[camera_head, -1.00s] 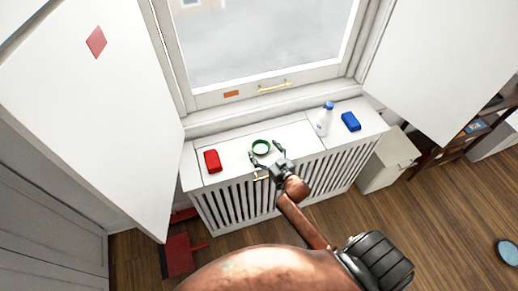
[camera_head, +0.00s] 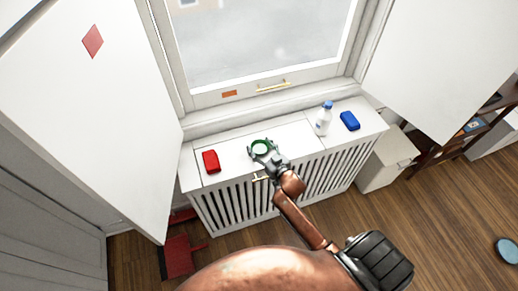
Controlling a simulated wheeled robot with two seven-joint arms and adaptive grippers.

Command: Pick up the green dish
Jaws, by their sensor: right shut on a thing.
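The green dish (camera_head: 260,147) is a small round ring-rimmed dish with a pale middle. It is at the white radiator cover's top (camera_head: 230,142), below the window. My right gripper (camera_head: 262,152) reaches it from the front right, and its fingers are shut on the dish at its near side. The gripper hides part of the dish's near rim. I cannot tell whether the dish is clear of the surface. My left gripper is not in view.
A red block (camera_head: 211,161) lies left of the dish. A white bottle with a blue cap (camera_head: 324,118) and a blue block (camera_head: 349,121) stand to the right. The window (camera_head: 262,45) is behind. Open white panels flank both sides.

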